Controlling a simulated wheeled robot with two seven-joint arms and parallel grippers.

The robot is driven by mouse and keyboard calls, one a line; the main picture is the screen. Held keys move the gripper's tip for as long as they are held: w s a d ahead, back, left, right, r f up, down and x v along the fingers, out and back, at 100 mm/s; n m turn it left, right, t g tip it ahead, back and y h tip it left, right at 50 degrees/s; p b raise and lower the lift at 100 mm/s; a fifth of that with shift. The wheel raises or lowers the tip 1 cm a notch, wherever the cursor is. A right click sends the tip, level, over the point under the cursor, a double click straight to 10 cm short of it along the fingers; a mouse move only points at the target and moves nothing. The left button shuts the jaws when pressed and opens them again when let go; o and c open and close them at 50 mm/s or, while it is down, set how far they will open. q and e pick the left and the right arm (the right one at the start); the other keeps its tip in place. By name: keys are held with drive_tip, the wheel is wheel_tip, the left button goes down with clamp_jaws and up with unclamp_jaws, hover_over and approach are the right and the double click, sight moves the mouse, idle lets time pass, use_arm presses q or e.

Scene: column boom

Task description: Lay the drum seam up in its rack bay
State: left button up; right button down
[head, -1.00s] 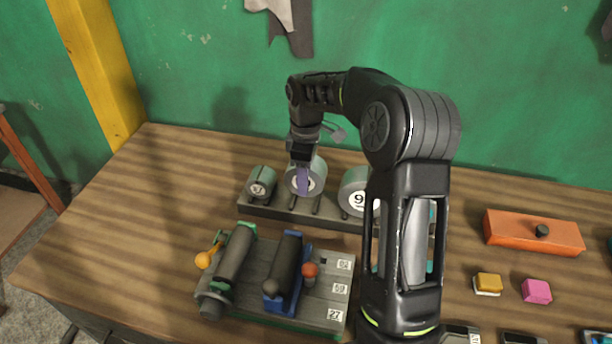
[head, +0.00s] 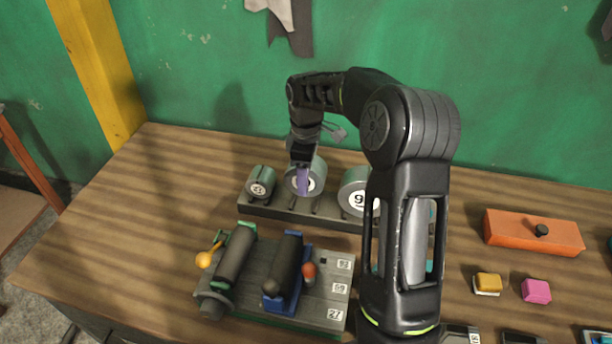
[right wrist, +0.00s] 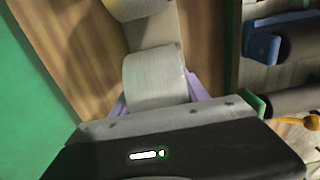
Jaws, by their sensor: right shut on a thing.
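The drum rack (head: 270,210) is a dark bar near the back of the table. My right gripper (head: 303,182) reaches down with purple fingers on the middle drum. The right wrist view shows the middle drum (right wrist: 155,78) as a pale cylinder between the purple fingers. A finger covers part of its number. I cannot make out its seam. The drum appears in or just at its bay. My left gripper is not in view.
A grey fixture board (head: 325,290) with dark rollers, an orange knob, a red knob and number labels stands in front of the rack. An orange box (head: 533,232), a yellow block (head: 488,283) and a pink block (head: 536,291) lie at right. The table's left side is clear.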

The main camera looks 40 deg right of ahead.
drive_tip(key=shift+f, duration=0.2)
drive_tip(key=shift+f+b, duration=0.5)
drive_tip(key=shift+f, duration=0.1)
drive_tip(key=shift+f, duration=0.15)
